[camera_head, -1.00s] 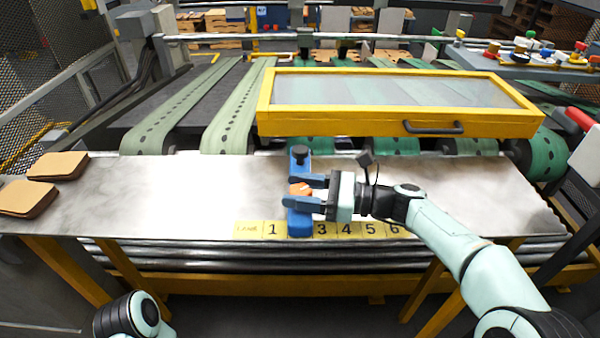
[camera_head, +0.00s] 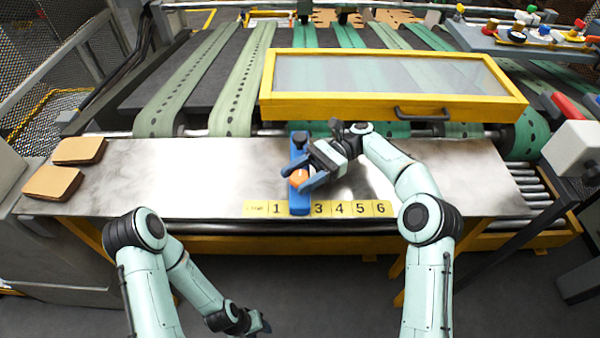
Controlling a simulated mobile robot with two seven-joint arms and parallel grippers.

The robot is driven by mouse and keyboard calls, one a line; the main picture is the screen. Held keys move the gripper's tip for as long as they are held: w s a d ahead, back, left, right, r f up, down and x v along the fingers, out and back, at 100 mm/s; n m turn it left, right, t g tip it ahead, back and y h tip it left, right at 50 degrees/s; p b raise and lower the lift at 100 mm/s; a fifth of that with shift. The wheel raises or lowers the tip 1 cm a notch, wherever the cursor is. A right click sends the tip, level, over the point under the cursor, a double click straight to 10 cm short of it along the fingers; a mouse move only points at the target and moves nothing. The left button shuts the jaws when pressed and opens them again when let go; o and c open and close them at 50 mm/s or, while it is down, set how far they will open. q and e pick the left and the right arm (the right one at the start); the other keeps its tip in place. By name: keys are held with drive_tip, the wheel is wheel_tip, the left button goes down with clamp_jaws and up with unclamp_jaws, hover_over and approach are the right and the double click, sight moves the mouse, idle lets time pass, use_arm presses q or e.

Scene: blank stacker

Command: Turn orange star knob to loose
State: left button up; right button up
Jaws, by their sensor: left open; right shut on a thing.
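The orange star knob (camera_head: 298,177) sits on a blue upright bar (camera_head: 299,205) that lies across the metal table at lane 2. My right gripper (camera_head: 304,180) has its blue fingers around the orange knob and is shut on it, partly hiding it. A black knob (camera_head: 300,137) is at the far end of the same blue bar. My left gripper (camera_head: 262,328) is low in front of the table, near the bottom edge, pointing right. It is empty and well away from the knob; its fingers are small and dark here.
A yellow lane strip (camera_head: 350,208) with numbers runs along the table's front edge. A yellow-framed clear guard (camera_head: 395,105) with a black handle stands behind the bar. Brown cardboard stacks (camera_head: 78,150) lie at the left. The metal table (camera_head: 190,180) is clear left of the bar.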

drive_tip(key=shift+r+n+g+h, duration=0.1)
drive_tip(key=shift+n+g+h, duration=0.7)
drive_tip(key=shift+g, duration=0.2)
drive_tip(key=o, duration=0.9)
drive_tip(key=shift+o, duration=0.2)
